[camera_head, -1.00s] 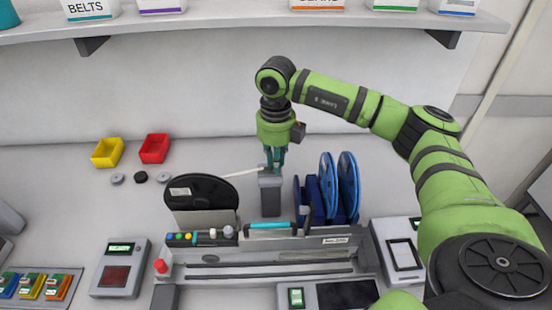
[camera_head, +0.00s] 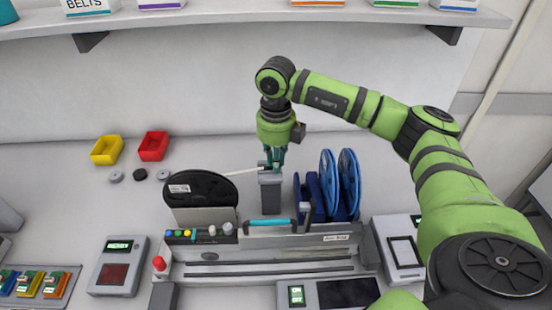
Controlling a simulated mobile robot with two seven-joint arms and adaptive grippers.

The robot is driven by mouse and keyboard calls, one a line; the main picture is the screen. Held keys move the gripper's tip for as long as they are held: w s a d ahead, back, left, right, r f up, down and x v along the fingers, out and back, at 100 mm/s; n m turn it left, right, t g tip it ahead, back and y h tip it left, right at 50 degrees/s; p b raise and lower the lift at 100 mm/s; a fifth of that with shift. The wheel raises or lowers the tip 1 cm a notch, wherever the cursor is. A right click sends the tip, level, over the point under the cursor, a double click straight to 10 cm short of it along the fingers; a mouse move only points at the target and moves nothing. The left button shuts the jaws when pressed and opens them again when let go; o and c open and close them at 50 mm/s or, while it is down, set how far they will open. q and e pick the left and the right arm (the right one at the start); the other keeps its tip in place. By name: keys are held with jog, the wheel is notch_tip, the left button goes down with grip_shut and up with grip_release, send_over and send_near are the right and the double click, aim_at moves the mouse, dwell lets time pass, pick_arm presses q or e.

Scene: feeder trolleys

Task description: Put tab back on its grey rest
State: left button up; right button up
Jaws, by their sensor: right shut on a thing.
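My right gripper (camera_head: 273,164) points down just above the top of the grey rest (camera_head: 270,194), a short post behind the feeder trolley. It is shut on the tab, the end of a thin pale strip (camera_head: 243,171). The strip runs left from the fingers to a black reel (camera_head: 200,190) standing in the feeder. The fingers hide most of the tab, and I cannot tell whether it touches the rest. My left gripper is not in view.
Blue reels (camera_head: 340,185) stand close to the right of the rest. The feeder trolley (camera_head: 262,262) with a teal handle (camera_head: 270,223) lies in front. Yellow (camera_head: 107,150) and red (camera_head: 153,146) bins sit at the back left. A shelf (camera_head: 250,18) runs above.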

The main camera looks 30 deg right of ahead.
jog(key=shift+f, duration=0.1)
jog(key=o, duration=0.9)
jog(key=shift+s, duration=0.1)
jog(key=shift+c, duration=0.2)
notch_tip(320, 180, up, 12)
